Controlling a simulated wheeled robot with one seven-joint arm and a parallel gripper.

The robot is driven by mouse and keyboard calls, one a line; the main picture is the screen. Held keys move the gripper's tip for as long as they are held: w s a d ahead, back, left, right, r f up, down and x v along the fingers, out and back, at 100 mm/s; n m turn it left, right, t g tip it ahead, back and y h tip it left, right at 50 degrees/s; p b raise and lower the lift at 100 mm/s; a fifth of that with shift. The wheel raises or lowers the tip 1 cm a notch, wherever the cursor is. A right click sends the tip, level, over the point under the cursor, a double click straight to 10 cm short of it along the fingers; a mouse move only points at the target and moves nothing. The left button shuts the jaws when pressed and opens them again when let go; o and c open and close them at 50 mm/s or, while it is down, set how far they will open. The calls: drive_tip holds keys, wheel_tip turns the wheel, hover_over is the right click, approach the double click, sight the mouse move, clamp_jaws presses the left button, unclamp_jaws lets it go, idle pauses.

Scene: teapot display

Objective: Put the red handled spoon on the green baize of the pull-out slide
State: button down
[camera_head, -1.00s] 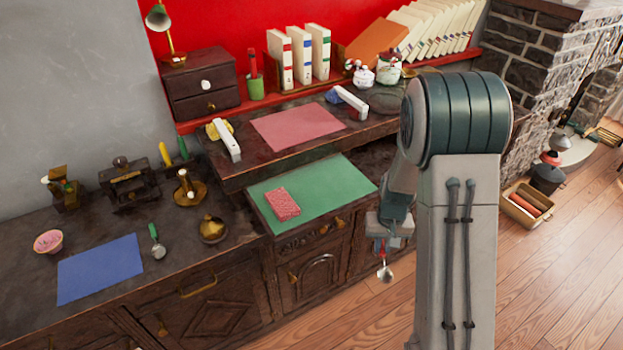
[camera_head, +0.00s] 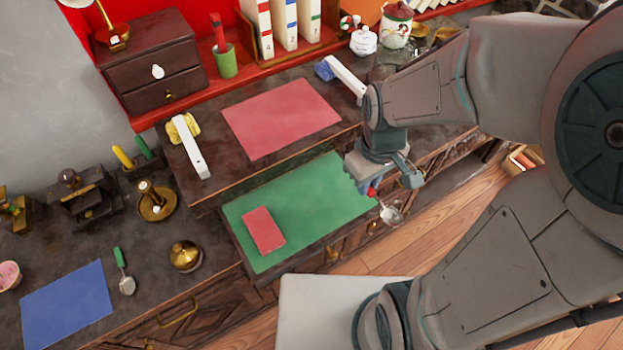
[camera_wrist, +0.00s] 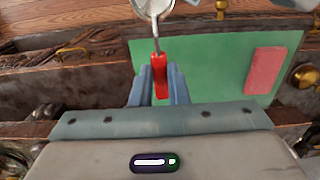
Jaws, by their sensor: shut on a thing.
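The red handled spoon (camera_wrist: 159,72) is in my gripper (camera_wrist: 158,88), its red handle between the two blue-grey fingers and its silver bowl pointing away from the gripper. In the head view my gripper (camera_head: 376,188) is at the right end of the pull-out slide, and the spoon's bowl (camera_head: 391,214) hangs past the slide's front right edge. The green baize (camera_head: 310,205) covers the slide. It also shows beyond the fingers in the wrist view (camera_wrist: 212,62). The spoon appears above the baize's edge; its exact height I cannot tell.
A red block-like pad (camera_head: 264,231) lies on the left part of the baize; the middle and right of the baize are bare. A pink mat (camera_head: 283,118) lies on the raised shelf behind. A green handled spoon (camera_head: 124,272) and a blue mat (camera_head: 66,305) are at left.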

hover_over(331, 183)
wheel_tip(331, 183, down, 7)
drive_tip(key=shift+r, duration=0.15)
drive_tip(key=shift+f, duration=2.05)
drive_tip(key=shift+f, duration=0.15)
drive_tip(key=c, duration=1.4)
unclamp_jaws()
